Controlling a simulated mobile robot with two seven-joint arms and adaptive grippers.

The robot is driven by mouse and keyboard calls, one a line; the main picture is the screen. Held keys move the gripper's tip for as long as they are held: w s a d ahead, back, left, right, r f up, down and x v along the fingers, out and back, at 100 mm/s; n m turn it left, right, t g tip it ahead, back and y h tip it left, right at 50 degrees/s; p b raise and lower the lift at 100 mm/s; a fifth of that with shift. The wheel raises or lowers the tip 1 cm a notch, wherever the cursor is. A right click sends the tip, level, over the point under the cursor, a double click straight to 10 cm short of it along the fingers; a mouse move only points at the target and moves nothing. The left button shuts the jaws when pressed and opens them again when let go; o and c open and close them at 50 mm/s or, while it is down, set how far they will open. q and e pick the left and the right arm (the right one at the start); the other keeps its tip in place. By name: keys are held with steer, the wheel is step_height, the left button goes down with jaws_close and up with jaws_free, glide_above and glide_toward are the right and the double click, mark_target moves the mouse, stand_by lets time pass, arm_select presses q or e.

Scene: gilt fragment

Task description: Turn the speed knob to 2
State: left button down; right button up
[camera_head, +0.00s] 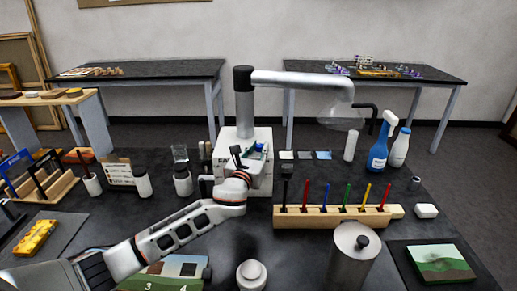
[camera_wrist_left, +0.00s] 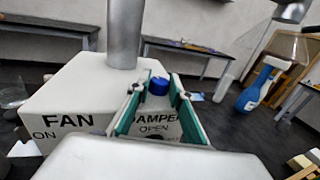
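A white fan unit (camera_head: 220,146) with a grey pipe stands at the middle of the black bench. In the left wrist view, the white box (camera_wrist_left: 85,85) carries the labels "FAN ON" and, partly covered, "DAMPER OPEN". A blue knob (camera_wrist_left: 158,86) sits on its top, and its setting and scale cannot be read. My left gripper (camera_wrist_left: 157,84) is open, with its teal-padded fingers on either side of the knob in the picture; contact cannot be told. In the head view my left gripper (camera_head: 250,154) is at the unit and hides part of it. My right gripper is not in view.
A wooden rack (camera_head: 325,216) with several coloured tools stands right of the unit. A grey canister (camera_head: 352,262) and a white jar (camera_head: 251,276) are in front. Bottles (camera_head: 142,184) stand left, a blue spray bottle (camera_head: 379,152) right. The extractor pipe (camera_head: 300,80) hangs overhead.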

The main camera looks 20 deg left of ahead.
arm_select(q)
steer(key=shift+a+h, duration=0.1)
steer(key=shift+h, duration=0.3)
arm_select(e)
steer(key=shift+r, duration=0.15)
arm_select(q)
steer(key=shift+m+h+p, duration=0.3)
steer(key=shift+m+p, duration=0.05)
steer(key=shift+m, duration=0.15)
steer(key=shift+a+m+h, duration=0.2)
steer(key=shift+m+h, duration=0.4)
steer(key=shift+h, duration=0.5)
steer(key=shift+a+m+g+h, duration=0.1)
steer(key=shift+m+g+h, duration=0.2)
steer(key=shift+m+h, duration=0.5)
steer(key=shift+h, duration=0.5)
steer(key=shift+w+m+g+h+b, duration=0.1)
steer(key=shift+m+g+h+b, duration=0.3)
steer(key=shift+h+b, duration=0.1)
steer(key=shift+f+m+g+h+b, duration=0.1)
steer(key=shift+m+g+h+b, duration=0.2)
steer(key=shift+m+h+b, duration=0.3)
steer(key=shift+h, duration=0.4)
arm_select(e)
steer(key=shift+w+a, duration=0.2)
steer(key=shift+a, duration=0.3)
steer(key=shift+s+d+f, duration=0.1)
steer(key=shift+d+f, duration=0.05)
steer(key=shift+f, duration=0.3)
